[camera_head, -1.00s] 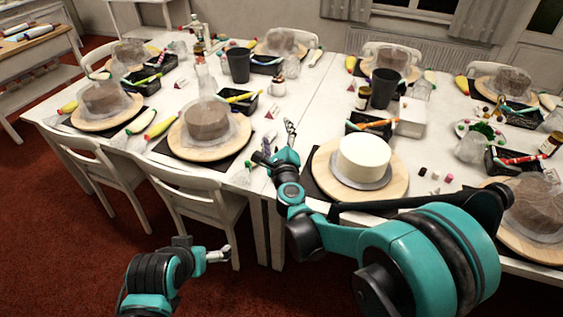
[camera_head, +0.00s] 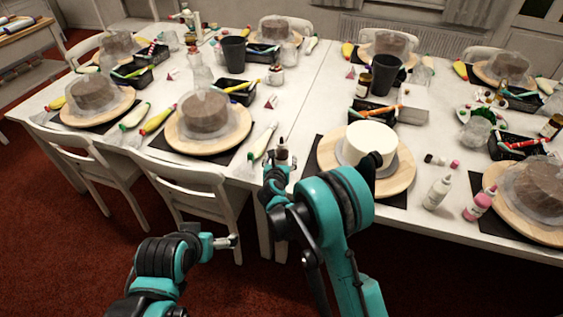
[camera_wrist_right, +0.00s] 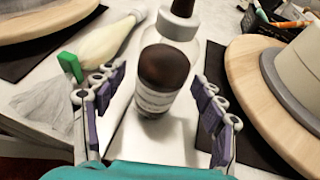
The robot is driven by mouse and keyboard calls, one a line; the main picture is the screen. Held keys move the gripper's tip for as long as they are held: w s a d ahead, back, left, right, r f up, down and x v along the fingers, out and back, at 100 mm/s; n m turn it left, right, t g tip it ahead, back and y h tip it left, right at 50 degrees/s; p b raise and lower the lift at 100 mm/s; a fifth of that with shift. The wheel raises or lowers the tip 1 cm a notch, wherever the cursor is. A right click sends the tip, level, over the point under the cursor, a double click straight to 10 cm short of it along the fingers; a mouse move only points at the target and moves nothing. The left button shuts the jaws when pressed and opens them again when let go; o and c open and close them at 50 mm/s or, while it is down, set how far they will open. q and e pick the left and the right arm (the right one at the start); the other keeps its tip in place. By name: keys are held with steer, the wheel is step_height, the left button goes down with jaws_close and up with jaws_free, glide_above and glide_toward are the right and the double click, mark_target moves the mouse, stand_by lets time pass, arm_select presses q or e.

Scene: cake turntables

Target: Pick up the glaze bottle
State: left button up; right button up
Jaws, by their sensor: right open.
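A pale bottle with a dark cap, which I take for the glaze bottle (camera_head: 282,154), stands upright on the white table near its front edge. In the right wrist view the bottle (camera_wrist_right: 188,54) stands ahead between my finger pads. A dark brown rounded shape above a pale striped label shows at its front; I cannot tell if this is part of it. My right gripper (camera_wrist_right: 160,112) is open around this space, with a gap at each side. In the head view it (camera_head: 276,170) is just in front of the bottle. My left gripper (camera_head: 228,242) hangs low beside the table; its jaw state is unclear.
A round wooden board (camera_head: 402,180) with a white cake (camera_head: 370,142) stands right of the bottle. A piping bag with a green tip (camera_head: 262,142) lies to its left. A white bottle (camera_head: 437,192) and a pink bottle (camera_head: 479,206) stand further right. A chair (camera_head: 190,182) is at the front left.

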mark_target(283, 150)
steer(key=shift+x, duration=1)
steer(key=shift+s+r, duration=0.1)
steer(key=shift+c, duration=0.3)
steer(key=c, duration=0.9)
steer(key=shift+r, duration=0.5)
steer(key=r+p, duration=0.1)
steer(key=r, duration=0.1)
steer(key=r+p, duration=0.1)
steer(key=r, duration=0.1)
steer(key=shift+s+d, duration=0.1)
steer(key=shift+d, duration=0.3)
steer(key=shift+o, duration=0.5)
steer(key=s+d+r+p, duration=0.3)
steer(key=d+r, duration=0.3)
steer(key=d, duration=0.4)
steer(key=shift+s+p, duration=0.2)
steer(key=shift+p, duration=0.2)
steer(key=shift+d, duration=0.1)
